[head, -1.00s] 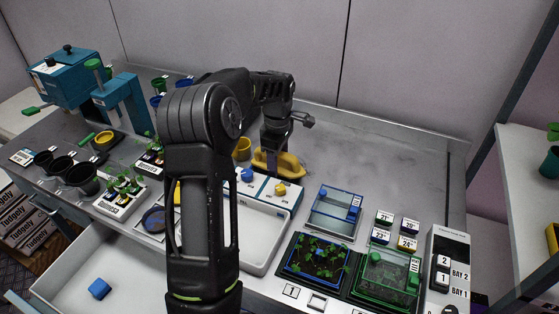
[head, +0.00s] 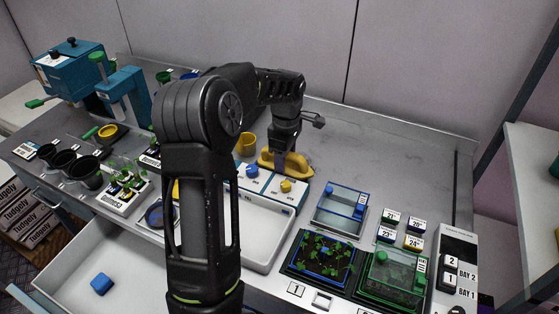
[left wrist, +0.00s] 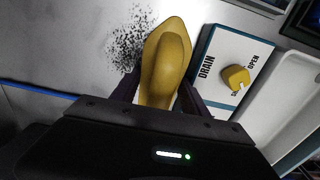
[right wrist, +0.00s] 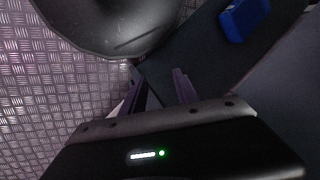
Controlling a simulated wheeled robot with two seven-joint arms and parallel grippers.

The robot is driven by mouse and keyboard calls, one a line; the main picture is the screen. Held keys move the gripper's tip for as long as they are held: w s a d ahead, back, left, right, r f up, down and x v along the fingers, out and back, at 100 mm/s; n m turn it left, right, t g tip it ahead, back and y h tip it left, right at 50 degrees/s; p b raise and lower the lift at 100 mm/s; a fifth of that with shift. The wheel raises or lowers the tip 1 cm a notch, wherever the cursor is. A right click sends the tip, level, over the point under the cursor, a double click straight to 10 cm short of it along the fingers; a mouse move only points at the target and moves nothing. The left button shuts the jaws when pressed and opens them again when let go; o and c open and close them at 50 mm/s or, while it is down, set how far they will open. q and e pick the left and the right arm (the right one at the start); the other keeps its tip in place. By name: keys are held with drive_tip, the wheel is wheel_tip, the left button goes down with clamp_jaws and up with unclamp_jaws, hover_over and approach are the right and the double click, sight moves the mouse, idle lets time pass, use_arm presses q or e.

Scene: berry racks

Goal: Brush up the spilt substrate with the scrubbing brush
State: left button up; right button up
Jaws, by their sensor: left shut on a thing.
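The scrubbing brush (head: 290,164) is yellow, at the back of the bench behind the drain panel. My left gripper (head: 285,148) is shut on it from above. In the left wrist view the brush (left wrist: 165,55) sits between the fingers of my left gripper (left wrist: 157,95). The spilt substrate (left wrist: 130,40) is a patch of dark specks on the grey bench, just left of the brush there; the arm or brush hides it in the head view. I cannot tell whether the bristles touch the bench. My right gripper (right wrist: 162,90) is open and empty, away from the bench top.
The drain panel (left wrist: 208,85) with a yellow knob (left wrist: 236,78) is close beside the brush. A yellow cup (head: 246,145) stands left of it. A white basin (head: 265,262) and a clear blue-edged box (head: 340,208) are in front. The bench behind and right is clear.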

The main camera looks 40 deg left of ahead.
use_arm(q)
drive_tip(key=shift+d+f, duration=0.2)
drive_tip(key=shift+d, duration=0.95)
drive_tip(key=shift+w+r+p, duration=0.25)
drive_tip(key=shift+w+p, duration=0.25)
drive_tip(key=shift+w, duration=0.2)
drive_tip(key=shift+w+a, duration=0.2)
drive_tip(key=shift+w, duration=0.2)
drive_tip(key=shift+w+a+f, duration=0.15)
drive_tip(key=shift+w+a, duration=0.2)
drive_tip(key=shift+a, duration=0.05)
drive_tip(key=shift+p, duration=0.3)
